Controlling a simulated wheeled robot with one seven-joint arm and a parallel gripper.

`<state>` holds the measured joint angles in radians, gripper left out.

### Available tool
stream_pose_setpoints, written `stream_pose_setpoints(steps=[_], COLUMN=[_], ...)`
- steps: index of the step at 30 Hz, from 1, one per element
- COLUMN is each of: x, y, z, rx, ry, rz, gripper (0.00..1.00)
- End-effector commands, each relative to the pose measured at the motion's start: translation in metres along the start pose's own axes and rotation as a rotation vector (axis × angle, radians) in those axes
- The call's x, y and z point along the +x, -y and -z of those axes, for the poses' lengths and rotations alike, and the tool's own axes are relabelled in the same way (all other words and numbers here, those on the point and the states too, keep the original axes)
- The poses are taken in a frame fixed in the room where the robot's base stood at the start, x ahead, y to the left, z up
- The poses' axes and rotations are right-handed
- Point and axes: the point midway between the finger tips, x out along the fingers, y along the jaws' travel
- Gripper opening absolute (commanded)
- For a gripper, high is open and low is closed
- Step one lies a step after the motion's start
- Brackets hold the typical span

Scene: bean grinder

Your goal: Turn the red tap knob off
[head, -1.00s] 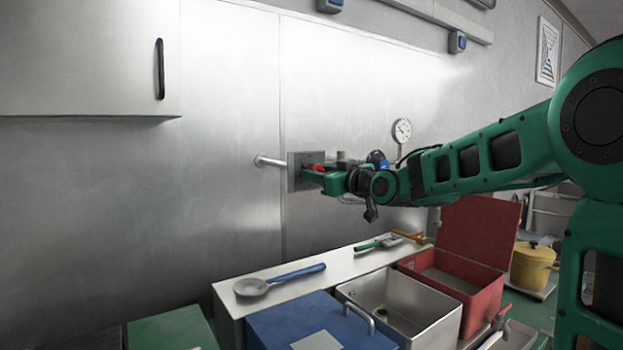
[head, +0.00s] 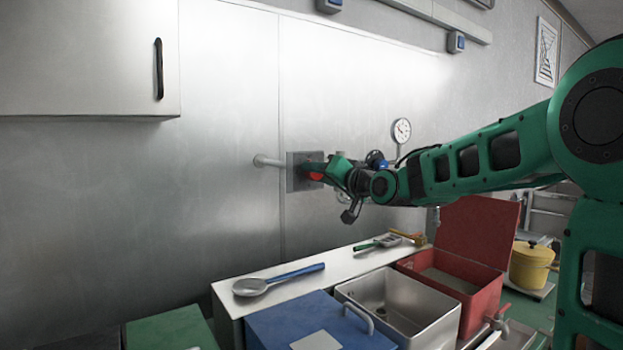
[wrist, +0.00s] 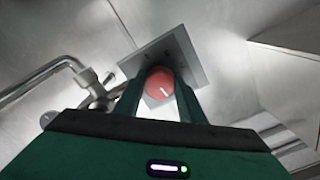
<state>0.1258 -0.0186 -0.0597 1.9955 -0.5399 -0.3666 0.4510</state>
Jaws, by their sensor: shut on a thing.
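The red tap knob (head: 317,176) is on a grey square plate (head: 297,184) on the steel wall in the head view. In the head view the fingers cover part of the knob. A metal pipe with a valve (wrist: 62,66) runs to the left of the gripper in the wrist view.
A round gauge (head: 402,130) stands on the wall right of the plate. Below are a blue-handled ladle (head: 255,287), a steel sink (head: 385,318), an open red box (head: 460,315) and a yellow pot (head: 532,266).

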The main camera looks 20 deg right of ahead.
Motion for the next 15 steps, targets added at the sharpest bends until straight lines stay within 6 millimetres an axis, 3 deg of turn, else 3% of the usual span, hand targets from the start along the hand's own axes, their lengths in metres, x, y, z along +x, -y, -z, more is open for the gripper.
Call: stream_pose_setpoints(steps=[15], x=[-0.0001], y=[-0.0017], z=[-0.0039], rx=[0.142], ry=[0.007], rz=[-0.004], gripper=[0.14])
